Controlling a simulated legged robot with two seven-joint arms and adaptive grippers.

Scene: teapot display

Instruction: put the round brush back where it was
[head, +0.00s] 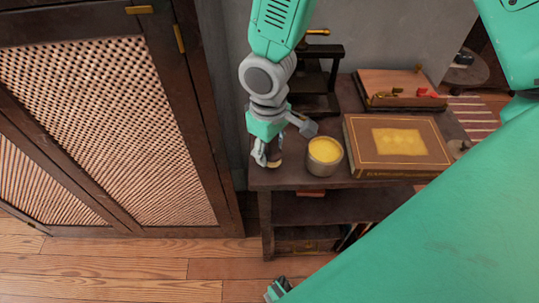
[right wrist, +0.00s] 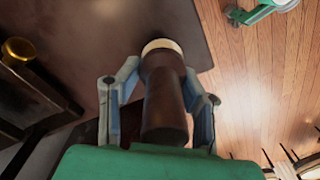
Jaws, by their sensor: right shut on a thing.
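The round brush has a dark brown handle and a pale bristle end. In the right wrist view the brush (right wrist: 164,98) lies between the two fingers of my right gripper (right wrist: 160,95), which is shut on it. In the head view my right gripper (head: 268,154) is over the left end of the dark table, left of the tin. The brush (head: 274,157) is mostly hidden there by the fingers, with its pale end low. I cannot tell whether it touches the tabletop. My left gripper (head: 277,290) shows only partly at the bottom edge, away from the table; its jaws are unclear.
A round tin with yellow contents (head: 324,156) stands close right of the right gripper. A brown box with a yellow label (head: 398,143) lies further right. Behind are a dark stand (head: 318,82) and a wooden case (head: 392,87). A lattice cabinet (head: 110,110) stands left.

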